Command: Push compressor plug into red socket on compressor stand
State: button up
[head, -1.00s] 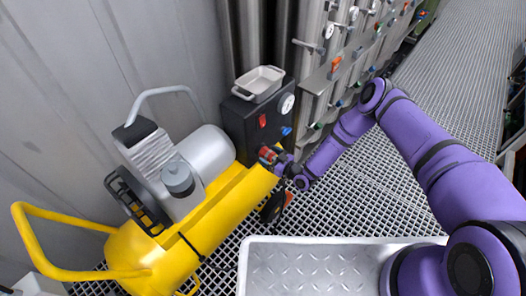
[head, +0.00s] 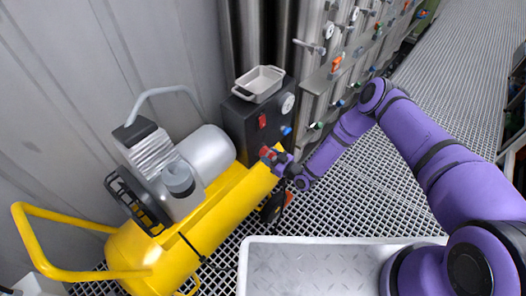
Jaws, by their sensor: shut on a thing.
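The compressor stand is a black box (head: 240,125) against the wall, behind the yellow compressor (head: 215,205). A small red part (head: 265,151) shows low on the stand's front, right at my fingertips. I cannot tell whether it is the red socket, the plug or both. My gripper (head: 274,157) is shut on the compressor plug, close against the stand's lower front. The plug itself is mostly hidden by the fingers. How deep it sits in the socket cannot be seen.
A red switch-like part (head: 262,121), a blue fitting (head: 286,130) and a gauge (head: 288,103) are on the stand. A white tray (head: 259,82) sits on top. A dark round object with orange (head: 275,205) is below my gripper. Valve panels stand to the right.

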jog(key=shift+w+a+r, duration=0.15)
jog(key=shift+a+r, duration=0.05)
jog(key=shift+r, duration=0.25)
jog(key=shift+d, duration=0.1)
jog(key=shift+s+d, duration=0.2)
jog(key=shift+s, duration=0.1)
grip_shut()
jog(key=shift+f+v, duration=0.15)
jog(key=shift+v, duration=0.95)
jog(key=shift+f+v, duration=0.15)
jog(key=shift+v, duration=0.9)
jog(key=shift+d, duration=0.1)
